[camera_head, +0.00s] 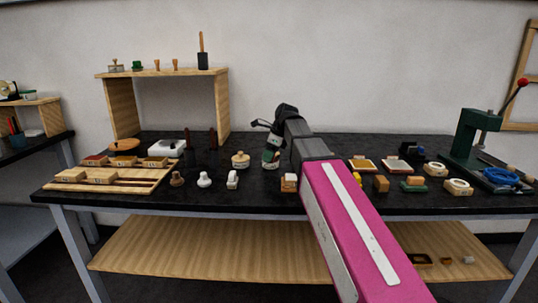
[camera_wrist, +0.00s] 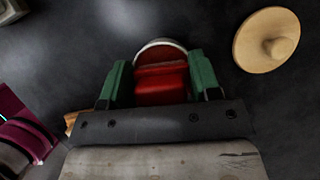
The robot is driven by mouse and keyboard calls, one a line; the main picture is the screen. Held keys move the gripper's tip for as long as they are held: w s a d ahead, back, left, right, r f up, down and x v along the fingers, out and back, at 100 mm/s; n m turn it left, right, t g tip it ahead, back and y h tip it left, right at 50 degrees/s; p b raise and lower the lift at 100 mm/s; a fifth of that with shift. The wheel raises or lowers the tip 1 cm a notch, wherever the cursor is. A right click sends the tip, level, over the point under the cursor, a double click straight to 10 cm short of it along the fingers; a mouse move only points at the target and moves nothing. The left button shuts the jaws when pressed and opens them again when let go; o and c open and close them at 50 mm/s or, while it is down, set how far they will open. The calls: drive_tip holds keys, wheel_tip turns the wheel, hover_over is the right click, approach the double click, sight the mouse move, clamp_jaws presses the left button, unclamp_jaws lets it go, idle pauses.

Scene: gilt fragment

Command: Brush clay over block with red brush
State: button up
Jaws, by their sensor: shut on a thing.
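My gripper (camera_wrist: 160,80) has green fingers, shut on a red piece that I take to be the red brush (camera_wrist: 162,82). A round, pale-rimmed dish or jar with dark red inside (camera_wrist: 161,44) shows just beyond the red piece. I cannot tell whether they touch. In the head view my gripper (camera_head: 271,150) is low over the middle of the black table, and what it holds is too small to make out.
A knobbed wooden lid or pot (camera_head: 240,160) stands just left of my gripper and shows in the wrist view (camera_wrist: 268,40). Several small stamps and blocks line the front of the black table (camera_head: 260,203). Wooden trays (camera_head: 125,188) lie left; a green press (camera_head: 470,140) stands right.

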drive_tip(key=shift+r, duration=3.5)
